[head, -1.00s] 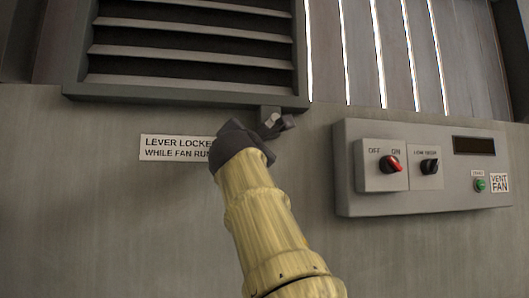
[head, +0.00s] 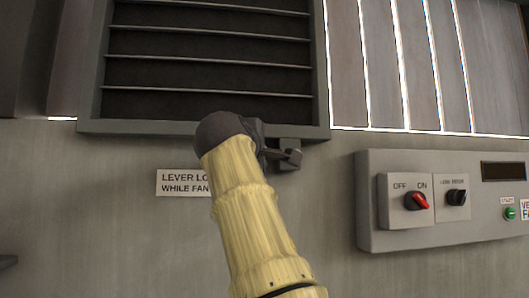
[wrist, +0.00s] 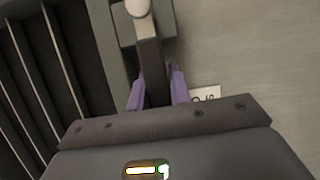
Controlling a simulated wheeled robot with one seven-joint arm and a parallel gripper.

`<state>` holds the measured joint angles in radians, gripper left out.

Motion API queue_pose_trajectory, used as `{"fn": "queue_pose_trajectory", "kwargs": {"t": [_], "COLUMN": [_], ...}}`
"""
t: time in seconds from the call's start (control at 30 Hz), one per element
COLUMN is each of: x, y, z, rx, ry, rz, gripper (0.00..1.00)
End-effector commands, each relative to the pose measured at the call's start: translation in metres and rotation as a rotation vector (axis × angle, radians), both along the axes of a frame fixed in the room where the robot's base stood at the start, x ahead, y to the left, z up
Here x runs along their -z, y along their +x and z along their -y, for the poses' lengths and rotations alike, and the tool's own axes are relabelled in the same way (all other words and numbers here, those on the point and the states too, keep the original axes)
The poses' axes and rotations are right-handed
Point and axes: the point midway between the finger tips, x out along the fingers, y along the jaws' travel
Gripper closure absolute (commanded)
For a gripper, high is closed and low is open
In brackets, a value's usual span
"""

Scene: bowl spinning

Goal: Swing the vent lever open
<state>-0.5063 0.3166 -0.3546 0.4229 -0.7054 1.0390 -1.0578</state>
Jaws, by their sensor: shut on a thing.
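The vent (head: 90,70) is a dark frame with several horizontal slats, their thin edges showing with wide dark gaps between. The lever (wrist: 151,58) is a dark bar below a round pale pivot cap (wrist: 138,8) in the wrist view. My gripper (wrist: 157,92) is shut on it, one purple finger on each side. In the head view, my gripper (head: 266,150) is at the vent's lower right corner, left of the lever's bracket (head: 290,146). My wrist hides most of the lever there.
A sign (head: 183,183) about the lever being locked while the fan runs is partly covered by my arm. The control box (head: 385,235) at right has a red OFF/ON knob (head: 417,201), a black knob (head: 456,197) and a green button (head: 510,213). The wall between is clear.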

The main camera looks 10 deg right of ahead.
Motion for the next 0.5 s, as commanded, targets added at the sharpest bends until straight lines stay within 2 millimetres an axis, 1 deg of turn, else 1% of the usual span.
{"fn": "queue_pose_trajectory", "kwargs": {"t": [0.2, 0.5], "x": [-0.0019, -0.0022], "y": [0.0002, -0.0001], "z": [0.0002, 0.0009], "rx": [-0.001, -0.001], "ry": [0.037, 0.041], "rz": [0.000, 0.002], "gripper": [1.00, 1.00]}}
